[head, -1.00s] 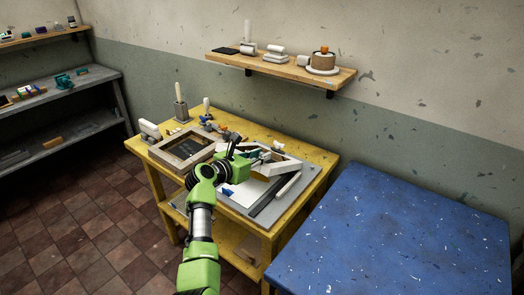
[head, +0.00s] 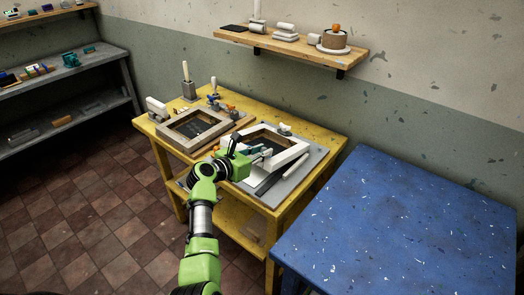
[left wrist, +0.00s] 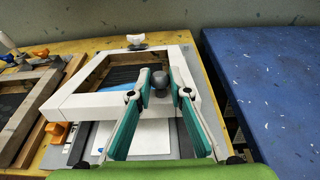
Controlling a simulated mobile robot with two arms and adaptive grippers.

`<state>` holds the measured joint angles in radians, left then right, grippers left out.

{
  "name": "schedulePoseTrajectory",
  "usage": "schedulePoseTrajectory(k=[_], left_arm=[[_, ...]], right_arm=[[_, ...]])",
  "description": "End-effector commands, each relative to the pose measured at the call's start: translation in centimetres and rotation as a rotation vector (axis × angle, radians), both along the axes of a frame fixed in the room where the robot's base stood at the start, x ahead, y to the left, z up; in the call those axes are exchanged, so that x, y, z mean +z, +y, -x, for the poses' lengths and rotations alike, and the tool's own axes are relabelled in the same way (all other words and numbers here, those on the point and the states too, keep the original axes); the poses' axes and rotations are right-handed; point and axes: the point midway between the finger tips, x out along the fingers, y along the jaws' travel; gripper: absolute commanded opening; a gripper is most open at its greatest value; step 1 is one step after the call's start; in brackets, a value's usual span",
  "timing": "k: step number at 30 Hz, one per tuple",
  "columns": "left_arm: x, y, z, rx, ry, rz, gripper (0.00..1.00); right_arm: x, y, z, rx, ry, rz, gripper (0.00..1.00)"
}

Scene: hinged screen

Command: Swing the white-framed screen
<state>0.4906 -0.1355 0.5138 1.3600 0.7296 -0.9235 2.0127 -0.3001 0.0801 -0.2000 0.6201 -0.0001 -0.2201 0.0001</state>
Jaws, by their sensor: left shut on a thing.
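The white-framed screen (head: 293,158) is over a grey base board on the yellow table, its dark mesh opening showing. In the left wrist view the white frame (left wrist: 82,101) fills the middle, with white paper (left wrist: 150,137) showing below its near edge. I cannot tell how far the frame is above the board. My left gripper (head: 259,153) is at the frame's near side. In the left wrist view its teal fingers (left wrist: 160,82) are shut on a round grey knob (left wrist: 159,78) at the frame. My right gripper is not in view.
A wooden-framed screen (head: 232,125) lies to the left on the yellow table (head: 328,150). A dark strip (head: 268,183) lies on the board's right. A blue table (head: 390,225) stands at the right, its top clear of large objects. A wall shelf (head: 290,46) hangs behind.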

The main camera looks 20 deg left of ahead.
Motion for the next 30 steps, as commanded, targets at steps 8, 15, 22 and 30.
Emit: schedulePoseTrajectory(k=[8,15,22,30], left_arm=[[-2.1,0.2,0.6,-0.001,0.005,0.001,0.04],[-4.2,0.4,1.2,-0.001,0.004,0.000,0.04],[-6.2,0.6,1.8,-0.001,0.004,0.000,0.04],[-6.7,0.7,2.0,-0.001,0.002,0.000,0.38]], right_arm=[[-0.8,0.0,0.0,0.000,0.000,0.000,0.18],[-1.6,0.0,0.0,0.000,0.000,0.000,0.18],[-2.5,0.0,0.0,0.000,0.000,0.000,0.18],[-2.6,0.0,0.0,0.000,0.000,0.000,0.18]])
